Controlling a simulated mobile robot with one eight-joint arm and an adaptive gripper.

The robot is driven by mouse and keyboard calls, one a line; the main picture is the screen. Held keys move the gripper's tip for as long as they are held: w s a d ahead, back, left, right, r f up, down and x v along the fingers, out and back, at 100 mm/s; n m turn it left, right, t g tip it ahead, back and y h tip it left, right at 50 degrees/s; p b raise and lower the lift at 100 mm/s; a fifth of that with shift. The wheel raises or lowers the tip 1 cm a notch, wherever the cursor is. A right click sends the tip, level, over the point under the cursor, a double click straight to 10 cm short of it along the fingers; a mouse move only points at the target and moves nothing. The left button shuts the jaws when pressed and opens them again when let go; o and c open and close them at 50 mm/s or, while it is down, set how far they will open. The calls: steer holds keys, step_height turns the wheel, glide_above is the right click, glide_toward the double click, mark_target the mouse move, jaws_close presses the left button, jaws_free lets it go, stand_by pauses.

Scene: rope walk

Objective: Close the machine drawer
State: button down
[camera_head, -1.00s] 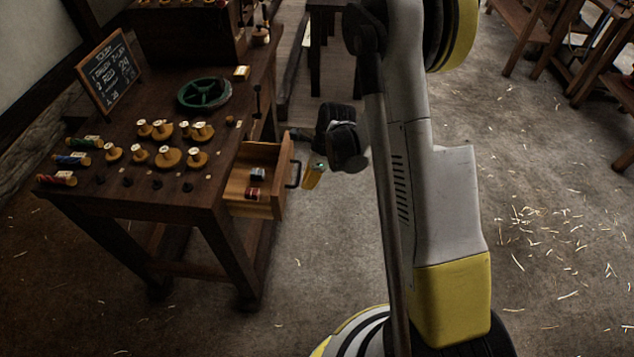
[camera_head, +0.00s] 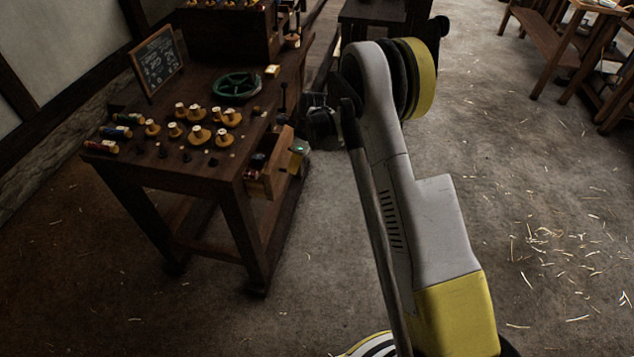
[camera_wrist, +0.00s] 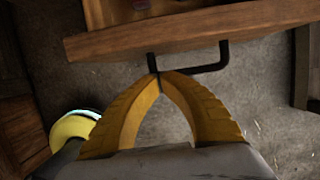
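The machine drawer (camera_head: 268,182) is in the right side of the dark wooden table (camera_head: 215,172) in the head view, partly open, with small items inside. In the wrist view the drawer front (camera_wrist: 190,32) crosses the top, with its black handle (camera_wrist: 205,70) below. My gripper (camera_wrist: 160,76) is shut, its yellow fingertips together at the left corner of the handle. I cannot tell whether they pinch the bar or only touch it. In the head view my gripper (camera_head: 297,156) is small and dark beside the drawer front.
The tabletop holds several wooden spools (camera_head: 222,137), a green wheel (camera_head: 237,86) and a chalkboard (camera_head: 158,62). A table leg (camera_wrist: 302,65) stands at the right of the wrist view. Floor with scattered straw (camera_head: 550,240) is open on the right.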

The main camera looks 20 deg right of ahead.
mark_target(272, 162)
steer(key=w+a, duration=0.1)
steer(key=a, duration=0.1)
steer(key=w+a, duration=0.3)
steer(key=a, duration=0.1)
steer(key=shift+w+a+f, duration=0.1)
steer(key=shift+w+a, duration=0.05)
